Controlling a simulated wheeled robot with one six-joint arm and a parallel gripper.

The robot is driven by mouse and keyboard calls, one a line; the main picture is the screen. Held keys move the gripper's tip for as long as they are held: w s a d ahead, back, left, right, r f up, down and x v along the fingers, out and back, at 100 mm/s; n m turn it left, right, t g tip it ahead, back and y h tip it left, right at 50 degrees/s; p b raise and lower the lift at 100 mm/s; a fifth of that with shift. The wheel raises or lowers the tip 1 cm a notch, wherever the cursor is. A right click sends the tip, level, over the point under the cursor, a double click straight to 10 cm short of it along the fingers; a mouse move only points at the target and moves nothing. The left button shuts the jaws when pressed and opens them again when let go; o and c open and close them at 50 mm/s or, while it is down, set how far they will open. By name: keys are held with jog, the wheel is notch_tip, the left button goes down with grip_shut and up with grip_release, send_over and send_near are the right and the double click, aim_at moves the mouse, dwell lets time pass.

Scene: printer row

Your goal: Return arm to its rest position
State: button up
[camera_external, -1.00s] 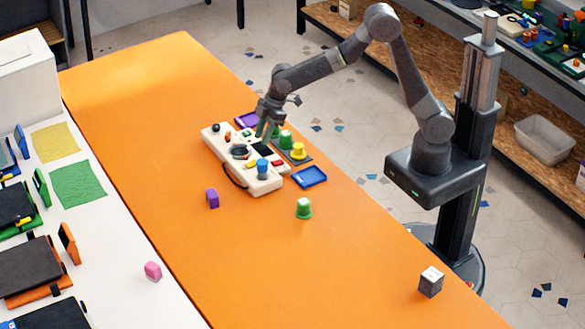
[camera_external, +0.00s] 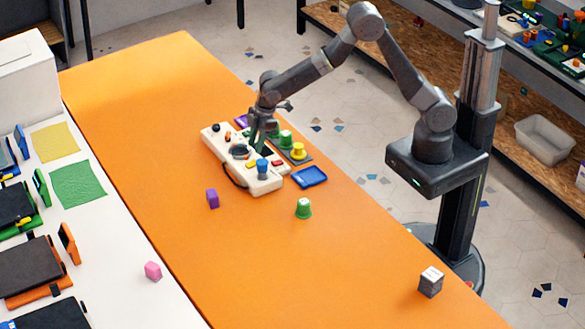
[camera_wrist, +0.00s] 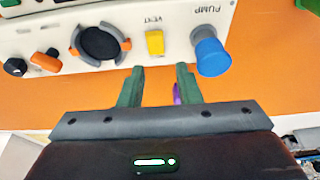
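My arm reaches from its column at the right over the orange table (camera_external: 300,260). My gripper (camera_external: 256,143) points down over the cream control panel (camera_external: 270,185). In the wrist view, the two green fingers of my gripper (camera_wrist: 160,85) stand apart with orange table surface between them, so it is open and empty. The fingertips appear just beside the panel's edge there, between the yellow VENT switch (camera_wrist: 155,43) and the blue PUMP knob (camera_wrist: 210,52). Whether they touch the panel cannot be told.
A blue tray (camera_external: 310,176), a green knob piece (camera_external: 304,208), a purple block (camera_external: 212,198) and a grey cube (camera_external: 431,281) lie on the table. A yellow piece (camera_external: 298,150) stands behind the panel. The table's near middle is clear.

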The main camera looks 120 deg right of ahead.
jog(key=shift+w+a+f, duration=0.1)
jog(key=shift+w+f, duration=0.25)
jog(key=shift+f, duration=0.2)
jog(key=shift+r, duration=0.1)
jog(key=shift+s+r, duration=0.1)
